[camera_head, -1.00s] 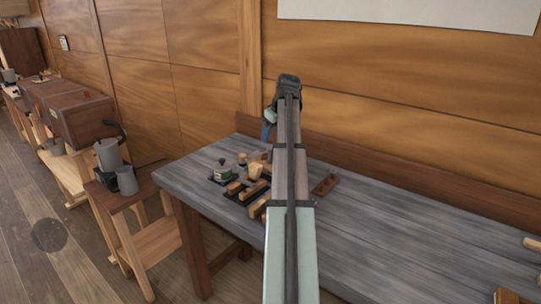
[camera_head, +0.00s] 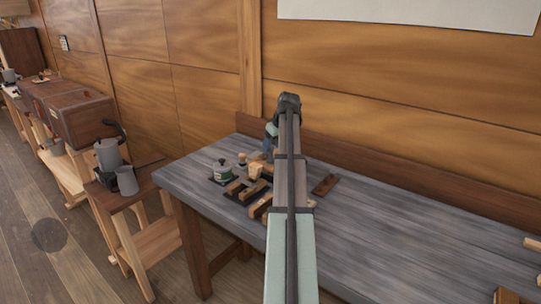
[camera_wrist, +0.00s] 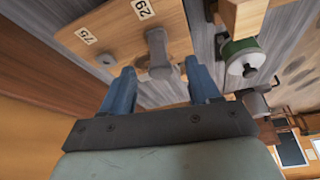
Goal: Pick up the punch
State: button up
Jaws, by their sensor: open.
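In the wrist view a grey metal tool with a wider head, which looks like the punch (camera_wrist: 157,48), stands from a light wooden board (camera_wrist: 110,22) with labels 75 and 29. A shorter grey round peg (camera_wrist: 105,60) stands to its left. My gripper (camera_wrist: 162,74) is open and empty, with its two blue fingers apart on either side of the tool's line. I cannot tell how far the fingers are from the tool. In the head view my gripper (camera_head: 268,145) is over the far left part of the bench, and my arm hides the tool.
A brown block (camera_head: 325,184) lies right of my arm. A wooden wall rises behind.

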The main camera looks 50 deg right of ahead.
aim_at(270, 152)
jog(key=shift+x, duration=2.55)
jog(key=shift+w, duration=0.1)
jog(key=shift+c, duration=0.4)
jog(key=shift+r, duration=0.1)
grip_shut()
